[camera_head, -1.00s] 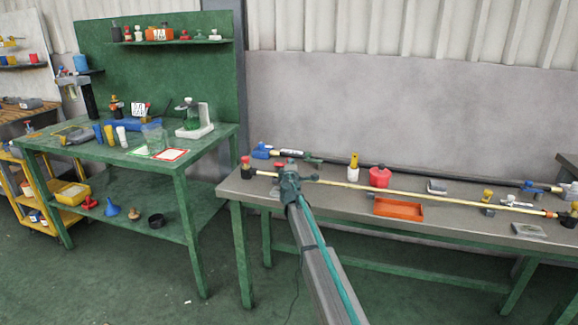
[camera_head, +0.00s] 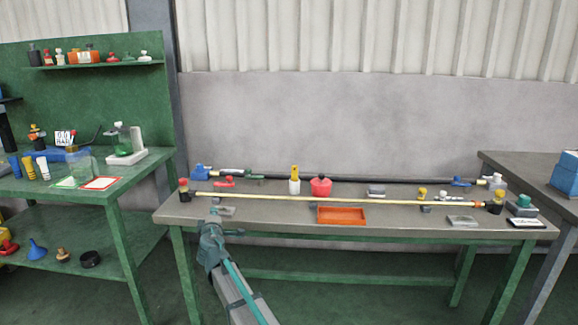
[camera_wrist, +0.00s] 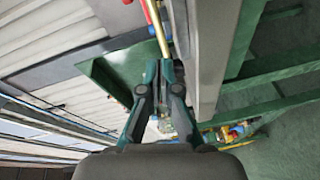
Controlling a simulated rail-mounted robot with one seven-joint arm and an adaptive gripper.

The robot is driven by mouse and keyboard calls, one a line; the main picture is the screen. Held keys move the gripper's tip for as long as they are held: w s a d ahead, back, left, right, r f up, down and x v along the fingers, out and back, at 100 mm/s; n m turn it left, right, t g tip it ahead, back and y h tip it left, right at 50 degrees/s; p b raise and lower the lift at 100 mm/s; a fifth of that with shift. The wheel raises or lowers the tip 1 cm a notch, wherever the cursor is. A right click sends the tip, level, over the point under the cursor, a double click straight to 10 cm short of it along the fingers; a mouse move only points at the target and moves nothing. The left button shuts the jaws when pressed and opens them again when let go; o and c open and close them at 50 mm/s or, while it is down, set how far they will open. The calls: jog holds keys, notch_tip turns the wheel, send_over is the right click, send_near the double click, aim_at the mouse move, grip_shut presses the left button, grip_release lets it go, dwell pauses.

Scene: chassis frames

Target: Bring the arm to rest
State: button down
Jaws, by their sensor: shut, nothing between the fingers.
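My arm reaches up from the bottom of the head view, and my gripper (camera_head: 213,216) is at the front edge of the grey-topped bench (camera_head: 270,216), near its left end. In the wrist view my gripper (camera_wrist: 165,64) has its two dark green fingers together with nothing between them. A long yellow rod (camera_head: 330,199) lies along the bench behind my gripper. In the wrist view the rod (camera_wrist: 158,28) shows beyond the fingertips; I see no grip on it.
An orange tray (camera_head: 342,215), a red pot (camera_head: 321,187) and a yellow-topped white bottle (camera_head: 294,181) stand on the bench. A green workbench (camera_head: 110,188) is at left, another table (camera_head: 535,180) at right. Green floor shows under the bench.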

notch_tip(320, 180, down, 3)
jog(key=s+a+m, duration=0.1)
jog(key=s+a, duration=0.1)
jog(key=s+d+f+m+g+h, duration=0.3)
jog(key=d+f, duration=0.8)
jog(key=f, duration=0.2)
jog(key=s+d+f+m+g+h, duration=0.3)
jog(key=d+f, duration=0.9)
jog(key=f, duration=0.2)
jog(key=s+d+f+m+g+h+p, duration=0.2)
jog(key=s+d+f+m+g, duration=0.3)
jog(key=s+d+f, duration=1.1)
jog(key=s+d+f+m+g, duration=0.1)
jog(key=s+d+f+g, duration=0.25)
jog(key=s, duration=0.45)
jog(key=s+d+f+m+g+y, duration=0.15)
jog(key=s+d, duration=0.25)
jog(key=s, duration=0.4)
jog(key=s+d+f+m+g+h, duration=0.1)
jog(key=s+d+f+g, duration=0.25)
jog(key=s, duration=0.45)
jog(key=s+m+g+y+p, duration=0.2)
jog(key=s+m+g+y, duration=0.15)
jog(key=s, duration=1.25)
notch_tip(320, 180, up, 14)
jog(key=s+p, duration=0.1)
jog(key=p, duration=1.1)
jog(key=shift+s+d+f+n, duration=0.25)
jog(key=shift+d+n, duration=0.05)
